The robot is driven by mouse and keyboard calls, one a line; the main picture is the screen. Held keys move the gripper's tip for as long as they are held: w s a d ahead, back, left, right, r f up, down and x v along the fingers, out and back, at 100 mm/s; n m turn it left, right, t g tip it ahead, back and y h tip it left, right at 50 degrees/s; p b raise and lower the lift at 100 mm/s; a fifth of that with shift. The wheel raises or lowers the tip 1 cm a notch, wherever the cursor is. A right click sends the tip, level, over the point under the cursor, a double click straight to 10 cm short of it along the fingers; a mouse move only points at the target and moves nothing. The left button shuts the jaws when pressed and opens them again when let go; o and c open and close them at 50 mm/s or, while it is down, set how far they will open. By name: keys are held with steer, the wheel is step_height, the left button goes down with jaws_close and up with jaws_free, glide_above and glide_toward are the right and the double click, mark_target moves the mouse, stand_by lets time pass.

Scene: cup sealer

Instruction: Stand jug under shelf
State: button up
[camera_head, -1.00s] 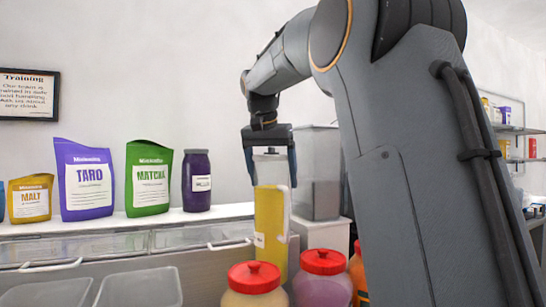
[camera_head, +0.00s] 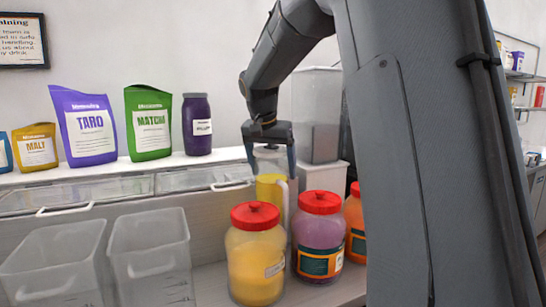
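The jug (camera_head: 271,184) is a clear pitcher with yellow contents and a pale handle on its right side. It hangs upright below my gripper (camera_head: 270,151), whose two fingers straddle its top and are shut on it. Its lower part is hidden behind the yellow jar in front. The shelf (camera_head: 172,172) is the white ledge along the wall at the left, carrying pouches; the jug is at its right end, in front of it. I cannot tell whether the jug touches a surface.
Red-lidded jars, a yellow one (camera_head: 256,262), a purple one (camera_head: 318,240) and an orange one (camera_head: 355,225), stand close in front and right. Two empty clear bins (camera_head: 150,262) stand left. A grey container (camera_head: 316,120) stands behind the gripper. Drawer handles jut from the ledge front.

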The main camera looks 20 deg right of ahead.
steer(key=shift+f, duration=0.5)
steer(key=o, duration=2)
steer(key=shift+f, duration=0.25)
steer(key=shift+o, duration=0.2)
